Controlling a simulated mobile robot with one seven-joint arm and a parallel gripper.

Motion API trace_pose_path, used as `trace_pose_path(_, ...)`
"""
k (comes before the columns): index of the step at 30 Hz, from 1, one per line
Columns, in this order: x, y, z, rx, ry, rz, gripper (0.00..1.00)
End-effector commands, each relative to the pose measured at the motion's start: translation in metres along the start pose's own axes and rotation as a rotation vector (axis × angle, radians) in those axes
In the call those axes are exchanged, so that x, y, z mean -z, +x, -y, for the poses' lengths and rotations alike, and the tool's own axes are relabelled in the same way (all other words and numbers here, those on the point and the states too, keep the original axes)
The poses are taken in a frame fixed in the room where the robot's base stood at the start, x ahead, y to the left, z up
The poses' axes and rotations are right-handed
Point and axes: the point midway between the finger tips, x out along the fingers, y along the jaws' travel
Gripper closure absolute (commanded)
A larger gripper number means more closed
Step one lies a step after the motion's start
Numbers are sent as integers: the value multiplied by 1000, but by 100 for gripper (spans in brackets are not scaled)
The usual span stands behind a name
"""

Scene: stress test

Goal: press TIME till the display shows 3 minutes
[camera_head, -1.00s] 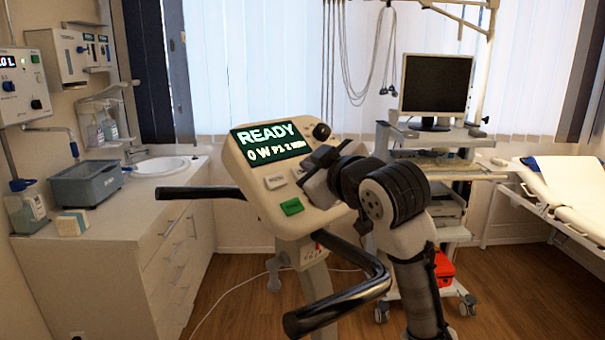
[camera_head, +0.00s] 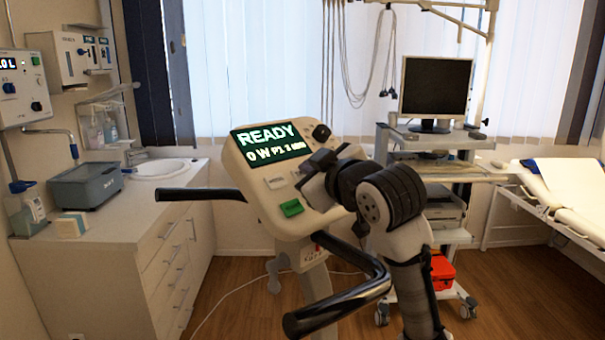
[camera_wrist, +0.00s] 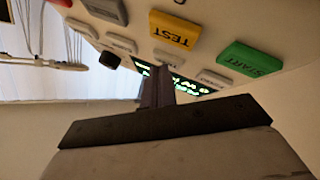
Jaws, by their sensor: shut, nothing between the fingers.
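The console (camera_head: 252,187) has a lit display (camera_head: 270,142) showing READY, 0 W and a small line that appears to read P1 3 MIN. Below it are a pale button (camera_head: 275,183) and a green button (camera_head: 291,207), marked START in the wrist view (camera_wrist: 250,58). My gripper (camera_head: 308,170) is at the console's right side and hides part of its buttons. In the wrist view my gripper (camera_wrist: 155,76) is shut and empty, its tip close to a pale button (camera_wrist: 168,57) whose label I cannot read. I cannot tell whether it touches.
A yellow TEST button (camera_wrist: 173,30) lies beside START. A black knob (camera_head: 321,132) is at the console's upper right. Black handlebars (camera_head: 345,300) reach out in front and left. A cart with a monitor (camera_head: 436,87) stands behind right; a counter (camera_head: 110,232) stands left.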

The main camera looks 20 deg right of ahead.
Motion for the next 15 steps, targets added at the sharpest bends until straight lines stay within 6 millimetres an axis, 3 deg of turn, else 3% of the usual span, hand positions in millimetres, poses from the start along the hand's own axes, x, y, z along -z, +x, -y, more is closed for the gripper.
trace_pose_path(15,3,-3,-3,2,0,2,100)
